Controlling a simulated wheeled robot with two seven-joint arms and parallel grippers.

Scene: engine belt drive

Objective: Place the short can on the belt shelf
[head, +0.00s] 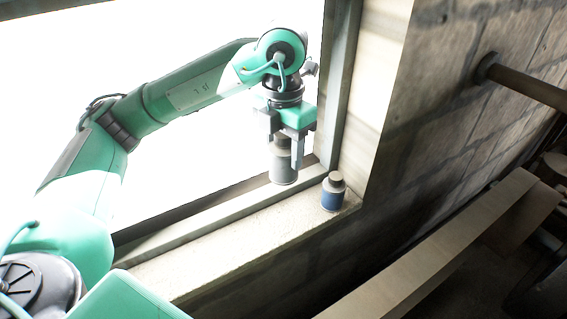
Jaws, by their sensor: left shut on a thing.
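My left gripper (283,152) points down over the window sill and is shut on a grey can (284,173) with a dark narrow top. The can hangs upright between the fingers. I cannot tell whether its base touches the sill or window frame. I cannot tell for sure which can is the short one. A long pale shelf-like board (440,262) runs across the lower right; whether it is the belt shelf is unclear. My right gripper is not in view.
The pale window sill (215,254) is bare to the left of the cans. A window post (338,85) rises close behind the gripper. A block wall (450,110) stands at right, with a brown pipe (530,86) sticking out. The lower right corner is dark and cluttered.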

